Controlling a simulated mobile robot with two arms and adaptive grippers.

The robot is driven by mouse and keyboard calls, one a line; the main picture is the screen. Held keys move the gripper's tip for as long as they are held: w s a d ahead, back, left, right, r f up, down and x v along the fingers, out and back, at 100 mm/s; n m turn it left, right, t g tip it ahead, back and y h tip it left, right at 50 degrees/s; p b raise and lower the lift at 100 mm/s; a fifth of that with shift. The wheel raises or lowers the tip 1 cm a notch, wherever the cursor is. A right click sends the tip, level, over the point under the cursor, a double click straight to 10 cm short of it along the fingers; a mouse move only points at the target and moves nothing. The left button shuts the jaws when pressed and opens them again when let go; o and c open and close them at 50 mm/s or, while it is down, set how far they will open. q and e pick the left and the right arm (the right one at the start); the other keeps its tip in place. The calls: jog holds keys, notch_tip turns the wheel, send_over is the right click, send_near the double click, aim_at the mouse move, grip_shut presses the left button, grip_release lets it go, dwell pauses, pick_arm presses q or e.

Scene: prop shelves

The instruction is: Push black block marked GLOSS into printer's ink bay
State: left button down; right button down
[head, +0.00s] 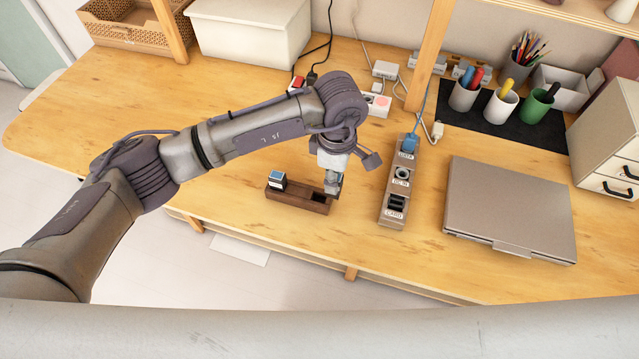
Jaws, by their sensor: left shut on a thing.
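My left gripper (333,186) points down over the right end of a dark wooden tray (297,198). It is shut on a small dark block, mostly hidden by the fingers; no GLOSS mark can be read. A dark block with a blue and white top (277,181) stands in the left end of the tray, apart from the gripper. Dark open slots show at the tray's right end. No printer or ink bay can be made out. My right gripper is not in view.
A grey port block (392,197) with a blue plug (408,143) stands right of the tray, then a closed laptop (509,209). Cups of pens (500,106) and a drawer unit (610,150) are at the back right. The wooden table (230,150) is clear left of the tray.

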pick_arm(q)
jog(key=s+d+r+b, duration=0.25)
jog(key=d+r, duration=0.25)
jog(key=d, duration=0.3)
jog(key=a+m, duration=0.7)
jog(key=a, duration=1)
jog(key=s+a+m, duration=0.3)
jog(key=a, duration=0.3)
jog(key=s+a+r+m, duration=0.1)
jog(key=s+a+m, duration=0.2)
jog(key=a, duration=0.4)
jog(key=shift+s+m, duration=0.15)
jog(key=shift+m, duration=0.55)
